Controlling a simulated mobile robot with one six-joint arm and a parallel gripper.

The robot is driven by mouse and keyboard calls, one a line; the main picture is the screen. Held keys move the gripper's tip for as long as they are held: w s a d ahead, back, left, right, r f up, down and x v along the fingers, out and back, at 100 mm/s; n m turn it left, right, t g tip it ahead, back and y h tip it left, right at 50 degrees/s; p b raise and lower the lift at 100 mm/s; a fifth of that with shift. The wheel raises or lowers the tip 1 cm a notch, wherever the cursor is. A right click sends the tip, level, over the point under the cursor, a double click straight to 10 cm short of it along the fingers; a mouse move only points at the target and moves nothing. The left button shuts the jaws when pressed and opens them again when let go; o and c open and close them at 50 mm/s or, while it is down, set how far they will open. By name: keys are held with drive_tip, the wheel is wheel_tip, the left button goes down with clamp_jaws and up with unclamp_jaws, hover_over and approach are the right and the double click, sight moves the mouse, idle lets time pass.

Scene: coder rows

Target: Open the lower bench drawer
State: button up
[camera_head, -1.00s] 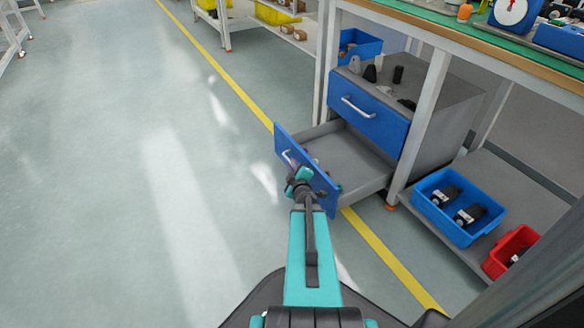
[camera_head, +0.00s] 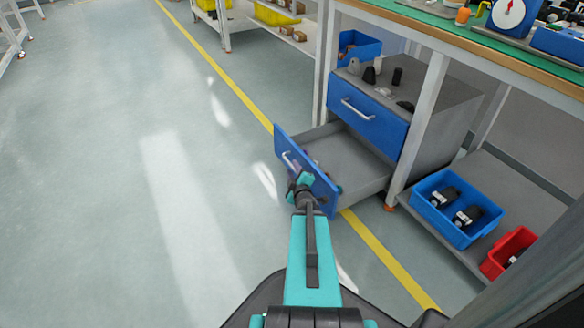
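The lower bench drawer has a blue front (camera_head: 322,190) and a grey tray (camera_head: 350,162). It stands pulled well out from the grey cabinet (camera_head: 440,130) under the bench. Its silver handle (camera_head: 289,160) shows at the upper left of the front. My gripper (camera_head: 301,180) is at the outer face of the drawer front, just below and right of the visible handle. Its fingertips are small and partly hidden by my own wrist, so I cannot tell whether they grip the handle.
The upper blue drawer (camera_head: 365,118) is shut. A blue bin (camera_head: 456,207) and a red bin (camera_head: 510,252) with dark parts sit on the low shelf to the right. A white bench leg (camera_head: 418,130) stands beside the cabinet. The floor to the left is clear.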

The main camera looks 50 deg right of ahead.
drive_tip(key=p+v, duration=0.1)
drive_tip(key=v, duration=0.2)
drive_tip(key=shift+s+a+r, duration=0.1)
drive_tip(key=shift+r, duration=0.1)
drive_tip(key=p+v, duration=0.7)
drive_tip(key=p, duration=0.4)
drive_tip(key=shift+s+a, duration=0.2)
drive_tip(key=shift+a, duration=0.1)
idle(0.5)
